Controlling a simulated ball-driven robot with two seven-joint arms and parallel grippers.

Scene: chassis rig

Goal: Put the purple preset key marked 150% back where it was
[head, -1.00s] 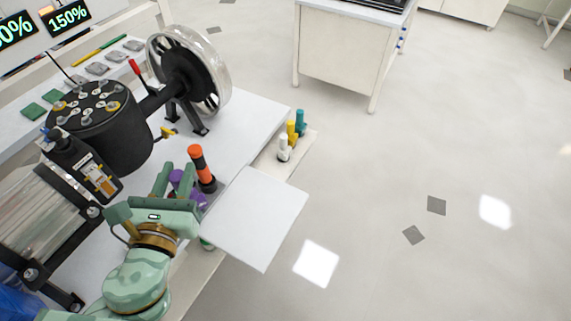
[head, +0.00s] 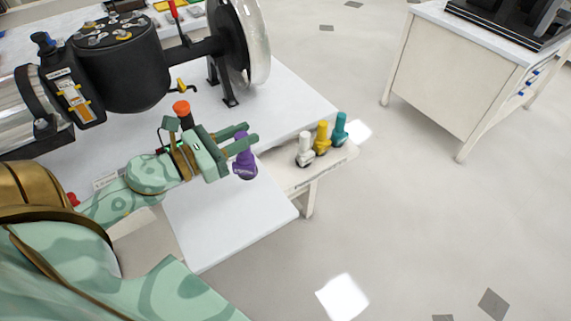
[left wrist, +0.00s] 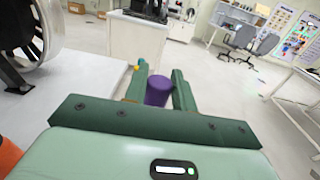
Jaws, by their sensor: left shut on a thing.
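The purple key (head: 244,160) is upright between the fingers of my left gripper (head: 240,138) in the head view, above the right part of the white table top. My left gripper is shut on it. In the left wrist view the key's purple top (left wrist: 158,90) shows between the two green fingers (left wrist: 160,85). A small shelf (head: 335,160) to the right of the key holds a white key (head: 305,150), a yellow key (head: 322,138) and a teal key (head: 340,128) in a row. The marking on the purple key is too small to read. My right gripper is not in view.
An orange-topped black handle (head: 181,110) stands just behind my left gripper. A black drum machine (head: 120,70) with a large wheel (head: 250,40) stands at the back left. A white side table (head: 460,75) stands apart at the right. Open floor lies between.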

